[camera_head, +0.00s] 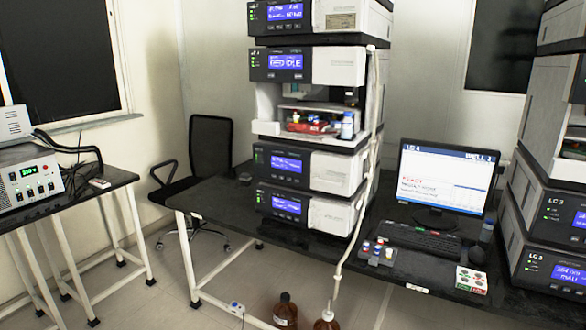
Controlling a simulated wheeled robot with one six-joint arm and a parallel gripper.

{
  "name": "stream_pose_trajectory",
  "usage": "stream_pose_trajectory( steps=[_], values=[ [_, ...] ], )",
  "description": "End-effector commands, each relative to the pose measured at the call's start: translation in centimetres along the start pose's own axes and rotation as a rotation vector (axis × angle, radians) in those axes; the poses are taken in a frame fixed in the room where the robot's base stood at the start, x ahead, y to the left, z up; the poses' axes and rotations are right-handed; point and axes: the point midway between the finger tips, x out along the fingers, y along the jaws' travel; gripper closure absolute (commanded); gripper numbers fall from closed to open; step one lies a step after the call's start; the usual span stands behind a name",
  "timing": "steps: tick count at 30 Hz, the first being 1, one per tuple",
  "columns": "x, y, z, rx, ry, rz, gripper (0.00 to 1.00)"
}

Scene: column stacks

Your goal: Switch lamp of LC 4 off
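A column stack (340,172) of white and dark modules stands on the black bench in the middle. Several of its modules have lit blue displays; the second from the top (286,62) seems to read IDLE. Small green lights show beside the displays; the lettering is mostly too small to read. A monitor (446,180) right of this stack is lit and headed "LC 4", with red and blue text too small to read. A keyboard (418,239) lies before it, and a dark mouse (477,254) seems to lie to its right. My gripper is not in view.
Another stack (545,225), marked LC 3, stands at the right edge. Small capped vials (377,250) and a red-green card (471,280) lie near the bench front. Brown bottles (285,311) stand below.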

Motion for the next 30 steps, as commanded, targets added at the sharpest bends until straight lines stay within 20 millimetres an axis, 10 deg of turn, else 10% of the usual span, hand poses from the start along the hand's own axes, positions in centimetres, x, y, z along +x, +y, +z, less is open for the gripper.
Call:
stream_pose_trajectory(
  steps=[22,30],
  values=[
    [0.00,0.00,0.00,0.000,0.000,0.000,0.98],
    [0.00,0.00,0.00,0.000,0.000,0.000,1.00]
  ],
)
